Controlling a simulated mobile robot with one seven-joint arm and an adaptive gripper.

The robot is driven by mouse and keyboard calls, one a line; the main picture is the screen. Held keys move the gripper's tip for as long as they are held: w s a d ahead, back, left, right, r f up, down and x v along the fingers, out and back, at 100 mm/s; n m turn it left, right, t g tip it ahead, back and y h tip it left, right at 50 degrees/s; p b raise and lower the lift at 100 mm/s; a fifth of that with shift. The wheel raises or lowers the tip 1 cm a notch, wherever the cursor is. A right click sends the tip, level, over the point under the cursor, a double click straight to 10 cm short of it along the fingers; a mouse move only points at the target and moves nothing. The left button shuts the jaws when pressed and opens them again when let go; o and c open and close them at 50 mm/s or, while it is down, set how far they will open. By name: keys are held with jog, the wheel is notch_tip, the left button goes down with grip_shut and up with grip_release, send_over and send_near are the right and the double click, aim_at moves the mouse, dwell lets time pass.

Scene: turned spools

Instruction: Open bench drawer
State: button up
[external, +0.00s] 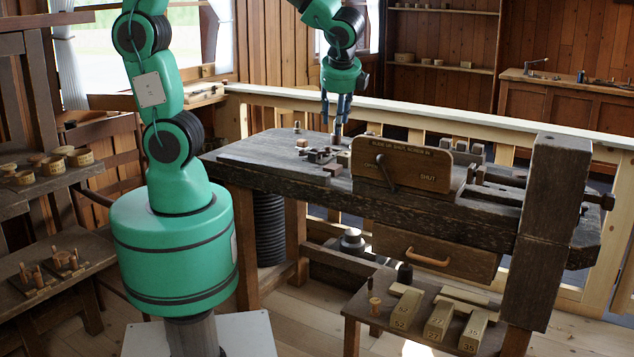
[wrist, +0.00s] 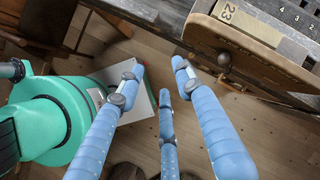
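The bench drawer (external: 432,252) hangs under the right half of the dark wooden bench (external: 300,165). Its front carries a curved light-wood handle (external: 427,258), and it looks shut. My gripper (external: 337,112), with blue fingers, points down and shows against the far side of the bench top, up and left of the drawer. In the wrist view my gripper (wrist: 158,82) has its three fingers spread apart with nothing between them.
A wooden panel box (external: 400,165) with a lever stands on the bench above the drawer. Small blocks (external: 320,157) lie to its left. A low table (external: 410,318) with numbered blocks stands in front below the drawer. Floor shows between my base and the bench.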

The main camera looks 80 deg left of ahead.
jog(key=w+d+f+m+t+y+p, duration=0.1)
jog(key=w+d+f+m+y, duration=0.25)
jog(key=w+f+m, duration=0.35)
jog(key=w+d+f+m+t+y+p, duration=0.1)
jog(key=w+d+f+m+y, duration=0.2)
jog(key=w+d+f+m, duration=0.4)
jog(key=w+d+f+m+t, duration=0.1)
jog(key=d+f+m+t, duration=0.1)
jog(key=f+m, duration=0.3)
jog(key=w+d+f+m+t, duration=0.1)
jog(key=d+f+m+t, duration=0.1)
jog(key=f+m, duration=0.35)
jog(key=m+t+p, duration=0.1)
jog(key=m+t, duration=0.3)
jog(key=m, duration=0.3)
send_near(422, 259)
jog(key=shift+s+d+r+h, duration=0.3)
jog(key=shift+s+d, duration=0.15)
jog(key=shift+s, duration=0.15)
jog(key=shift+s+d+r+h, duration=0.15)
jog(key=shift+s+d+r, duration=0.15)
jog(key=shift+s+d, duration=0.25)
jog(key=shift+a, duration=0.15)
jog(key=b+x, duration=0.2)
jog(key=x, duration=1.1)
jog(key=shift+w+a, duration=0.25)
grip_shut()
